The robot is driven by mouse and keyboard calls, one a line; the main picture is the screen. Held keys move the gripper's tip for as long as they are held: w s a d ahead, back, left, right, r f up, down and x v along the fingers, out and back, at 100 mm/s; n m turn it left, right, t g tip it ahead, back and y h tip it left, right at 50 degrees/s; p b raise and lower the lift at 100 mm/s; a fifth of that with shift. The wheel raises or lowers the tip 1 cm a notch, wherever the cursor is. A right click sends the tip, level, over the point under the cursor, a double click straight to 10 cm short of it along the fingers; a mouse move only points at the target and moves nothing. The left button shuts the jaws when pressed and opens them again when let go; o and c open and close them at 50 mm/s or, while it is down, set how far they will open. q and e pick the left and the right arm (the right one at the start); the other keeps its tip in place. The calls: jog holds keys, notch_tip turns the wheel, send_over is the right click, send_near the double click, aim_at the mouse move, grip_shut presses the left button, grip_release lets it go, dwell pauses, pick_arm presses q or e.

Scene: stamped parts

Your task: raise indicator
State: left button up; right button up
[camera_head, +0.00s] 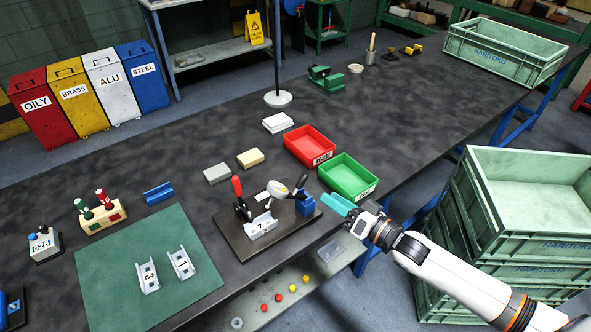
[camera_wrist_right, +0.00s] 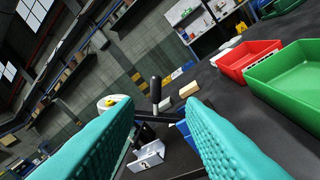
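The indicator (camera_head: 278,190), a round pale dial, sits above a dark fixture plate (camera_head: 232,238) on the bench. It also shows in the right wrist view (camera_wrist_right: 108,103), with a yellow spot. A black lever (camera_head: 300,181) rises beside it, and the lever stands out in the right wrist view (camera_wrist_right: 156,88). A blue block (camera_head: 305,206) is at the plate's right end. My right gripper (camera_head: 337,204), with teal fingers, is open and empty, just right of the fixture. My left gripper is not in view.
A red-handled clamp (camera_head: 238,190) stands on the fixture's left side. A green tray (camera_head: 348,178) and a red tray (camera_head: 310,146) lie behind my right gripper. Parts marked 3 (camera_head: 148,278) and 1 (camera_head: 181,263) lie on a green mat (camera_head: 115,250). Stacked crates (camera_head: 470,230) stand at right.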

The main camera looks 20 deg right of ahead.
jog(key=p+x, duration=0.1)
jog(key=x, duration=1.1)
jog(key=shift+s+a+r, duration=0.15)
jog(key=shift+r, duration=0.05)
grip_shut()
